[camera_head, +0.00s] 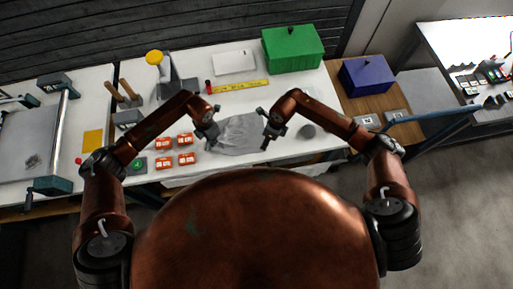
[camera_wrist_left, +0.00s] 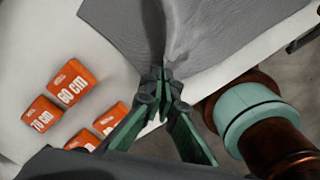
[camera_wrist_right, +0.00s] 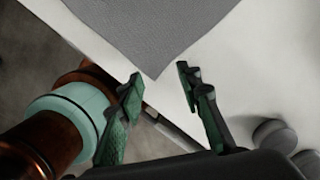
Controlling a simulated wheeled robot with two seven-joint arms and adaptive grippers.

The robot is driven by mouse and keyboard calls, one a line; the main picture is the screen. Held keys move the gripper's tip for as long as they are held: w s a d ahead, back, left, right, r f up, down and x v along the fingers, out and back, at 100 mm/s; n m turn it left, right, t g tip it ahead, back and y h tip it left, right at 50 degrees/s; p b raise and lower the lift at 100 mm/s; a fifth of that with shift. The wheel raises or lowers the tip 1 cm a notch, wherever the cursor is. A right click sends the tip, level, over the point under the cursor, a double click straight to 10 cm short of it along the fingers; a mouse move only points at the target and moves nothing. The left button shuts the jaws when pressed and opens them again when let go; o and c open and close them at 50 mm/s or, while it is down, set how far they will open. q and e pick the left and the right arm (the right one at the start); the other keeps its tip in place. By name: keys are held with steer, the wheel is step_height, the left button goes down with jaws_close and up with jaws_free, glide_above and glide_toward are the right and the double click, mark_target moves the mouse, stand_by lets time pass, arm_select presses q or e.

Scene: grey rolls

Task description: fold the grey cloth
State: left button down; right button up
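The grey cloth (camera_head: 238,132) lies on the white table between my two grippers. In the left wrist view the cloth (camera_wrist_left: 205,35) has a crease running up from my left fingertips. My left gripper (camera_wrist_left: 160,85) is shut on the cloth's near edge; it also shows in the head view (camera_head: 211,143). My right gripper (camera_wrist_right: 159,75) is open, with a corner of the cloth (camera_wrist_right: 150,35) pointing between its fingertips. It does not grip the cloth. In the head view, my right gripper (camera_head: 266,139) is at the cloth's right side.
Several orange labelled blocks (camera_head: 165,143) lie left of the cloth. Grey round pieces (camera_head: 308,131) stand to its right. A yellow ruler (camera_head: 240,86), a white box (camera_head: 234,62) and a green box (camera_head: 292,50) are behind. The table's front edge is close to both grippers.

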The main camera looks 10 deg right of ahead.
steer(key=s+y, duration=0.2)
steer(key=s+t+y, duration=0.1)
steer(key=shift+s+d+r, duration=0.2)
steer(key=shift+d+r, duration=0.05)
steer(key=shift+d, duration=0.1)
steer(key=s+d+r+t, duration=0.1)
steer(key=d+r+t+y, duration=0.1)
steer(key=d+r, duration=0.1)
steer(key=shift+s+t, duration=0.3)
steer(key=shift+s, duration=0.1)
steer(key=shift+y, duration=0.3)
steer(key=shift+w+x, duration=0.15)
steer(key=shift+x, duration=2.1)
steer(key=shift+w+x, duration=0.15)
steer(key=shift+x, duration=2.1)
steer(key=shift+c, duration=0.2)
jaws_close()
steer(key=shift+r, duration=2.5)
